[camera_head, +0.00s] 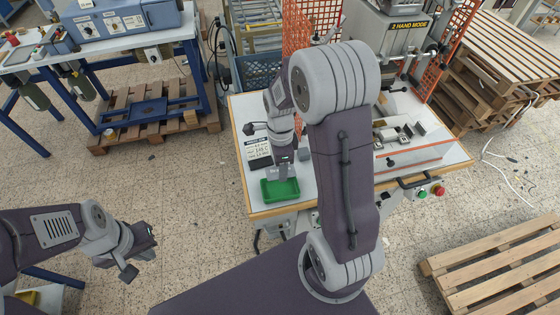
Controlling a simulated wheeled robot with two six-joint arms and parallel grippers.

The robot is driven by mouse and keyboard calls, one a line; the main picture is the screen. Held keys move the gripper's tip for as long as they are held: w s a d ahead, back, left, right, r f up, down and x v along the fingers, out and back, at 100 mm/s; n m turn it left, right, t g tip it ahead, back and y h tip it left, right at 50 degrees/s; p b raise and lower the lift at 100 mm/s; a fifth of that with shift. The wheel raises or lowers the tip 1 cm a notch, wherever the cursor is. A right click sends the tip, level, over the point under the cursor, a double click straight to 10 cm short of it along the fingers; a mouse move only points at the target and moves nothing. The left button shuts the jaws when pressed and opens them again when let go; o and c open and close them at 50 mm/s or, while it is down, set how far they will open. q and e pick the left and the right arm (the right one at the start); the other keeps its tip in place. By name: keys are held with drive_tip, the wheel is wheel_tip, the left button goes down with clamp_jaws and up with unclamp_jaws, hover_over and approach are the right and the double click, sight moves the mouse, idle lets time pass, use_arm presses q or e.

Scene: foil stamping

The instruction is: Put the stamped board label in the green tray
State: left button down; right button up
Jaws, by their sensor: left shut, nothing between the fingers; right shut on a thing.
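The green tray (290,197) sits near the left front of the white-topped work table. My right gripper (284,174) reaches down directly over the tray's back part, with its fingertips close to it. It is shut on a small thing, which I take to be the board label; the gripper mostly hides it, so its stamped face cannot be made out. Whether it touches the tray floor I cannot tell. My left gripper (142,258) is shut and empty, held over the open floor at the lower left, far from the table.
A dark stand with a white printed card (258,148) is behind the tray, and a small grey block (305,155) is to its right. The stamping machine (392,35) stands at the back right of the table. Wooden pallets (500,270) lie at the right.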

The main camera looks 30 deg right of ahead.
drive_tip(key=shift+f, duration=0.25)
drive_tip(key=f+b, duration=0.4)
drive_tip(key=shift+a, duration=0.2)
drive_tip(key=shift+d+f, duration=0.15)
drive_tip(key=shift+f, duration=0.3)
drive_tip(key=o, duration=1.4)
drive_tip(key=shift+c, duration=0.2)
drive_tip(key=shift+r, duration=0.15)
